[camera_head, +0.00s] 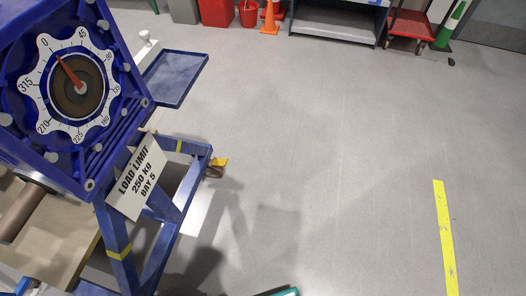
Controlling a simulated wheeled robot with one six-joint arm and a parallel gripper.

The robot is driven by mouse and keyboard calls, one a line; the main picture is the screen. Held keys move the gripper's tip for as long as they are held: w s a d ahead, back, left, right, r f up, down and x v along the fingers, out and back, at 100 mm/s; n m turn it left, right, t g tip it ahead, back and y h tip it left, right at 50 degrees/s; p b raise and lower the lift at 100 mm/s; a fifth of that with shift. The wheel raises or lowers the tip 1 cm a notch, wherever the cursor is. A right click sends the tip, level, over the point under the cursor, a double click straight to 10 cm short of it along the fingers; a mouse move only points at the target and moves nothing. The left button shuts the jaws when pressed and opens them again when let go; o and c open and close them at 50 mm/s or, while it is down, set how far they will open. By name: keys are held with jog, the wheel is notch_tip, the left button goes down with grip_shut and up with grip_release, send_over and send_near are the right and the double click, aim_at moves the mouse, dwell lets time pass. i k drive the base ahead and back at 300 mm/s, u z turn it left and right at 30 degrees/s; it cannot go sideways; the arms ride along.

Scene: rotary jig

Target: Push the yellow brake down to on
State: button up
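The yellow brake (219,161) is a small pedal on the caster wheel (214,171) at the foot of the blue jig frame (196,150). It is left of the picture's middle and juts out to the right over the floor. It is too small to tell whether it is up or down.
The blue jig with its numbered dial (78,88) fills the left. A load limit sign (138,176) hangs on its frame, and a blue tray (175,78) juts out. An orange cone (270,18) and a red cart (411,26) stand at the back. Floor right of the brake is clear.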

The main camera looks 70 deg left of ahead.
aim_at(216, 162)
jog(key=i, duration=0.85)
jog(key=u, duration=3.25)
jog(key=i, duration=0.5)
jog(key=z, duration=0.1)
